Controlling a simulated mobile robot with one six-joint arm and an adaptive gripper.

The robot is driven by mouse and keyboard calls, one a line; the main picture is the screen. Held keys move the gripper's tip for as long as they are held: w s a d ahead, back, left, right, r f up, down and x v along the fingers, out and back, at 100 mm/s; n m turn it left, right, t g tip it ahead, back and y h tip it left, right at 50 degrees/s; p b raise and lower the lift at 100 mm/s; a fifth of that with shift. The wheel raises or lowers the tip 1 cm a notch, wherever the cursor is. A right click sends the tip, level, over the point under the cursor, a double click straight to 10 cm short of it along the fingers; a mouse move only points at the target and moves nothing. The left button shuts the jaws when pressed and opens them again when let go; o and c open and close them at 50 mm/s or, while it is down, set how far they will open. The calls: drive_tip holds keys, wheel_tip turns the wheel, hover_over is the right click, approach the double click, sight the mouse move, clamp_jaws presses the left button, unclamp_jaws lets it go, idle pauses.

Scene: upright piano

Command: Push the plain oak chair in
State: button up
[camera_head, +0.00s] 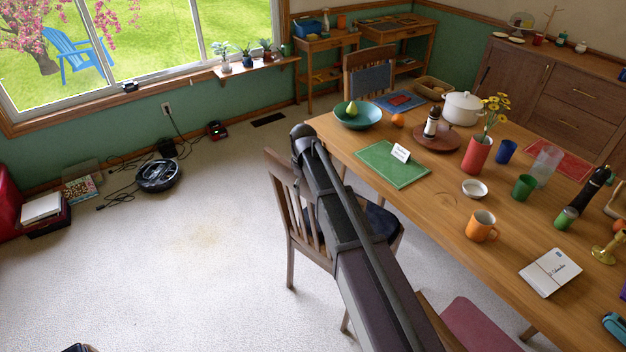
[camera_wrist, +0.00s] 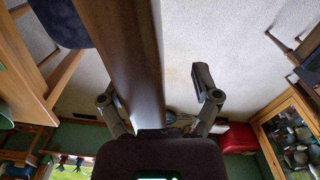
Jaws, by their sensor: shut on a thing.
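A wooden chair (camera_head: 287,185) with a slatted back and dark seat stands at the near left side of the oak table (camera_head: 446,190). It is partly hidden behind my arm. Its seat front reaches toward the table edge; I cannot tell how far under it goes. In the wrist view, my gripper (camera_wrist: 156,92) has one finger on each side of a brown wooden board (camera_wrist: 125,50), which seems to be part of this chair's back. The gripper is shut on it. My fingers are hidden in the head view.
A chair with a blue-grey back (camera_head: 370,80) stands at the table's far end. A reddish seat (camera_head: 478,325) shows at the bottom. A robot vacuum (camera_head: 158,176) and cables lie by the window wall.

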wheel_tip(320, 180, up, 8)
drive_tip(key=s+a+p, duration=0.2)
drive_tip(key=p, duration=0.6)
drive_tip(key=shift+s+r, duration=0.25)
drive_tip(key=shift+s, duration=0.05)
idle(0.5)
drive_tip(key=s+d+m, duration=0.5)
drive_tip(key=s+d, duration=0.4)
drive_tip(key=d, duration=0.3)
drive_tip(key=s+d+m, duration=0.5)
drive_tip(key=s+d, duration=0.4)
drive_tip(key=d, duration=0.4)
drive_tip(key=shift+s+d+f, duration=0.3)
drive_tip(key=shift+s, duration=0.05)
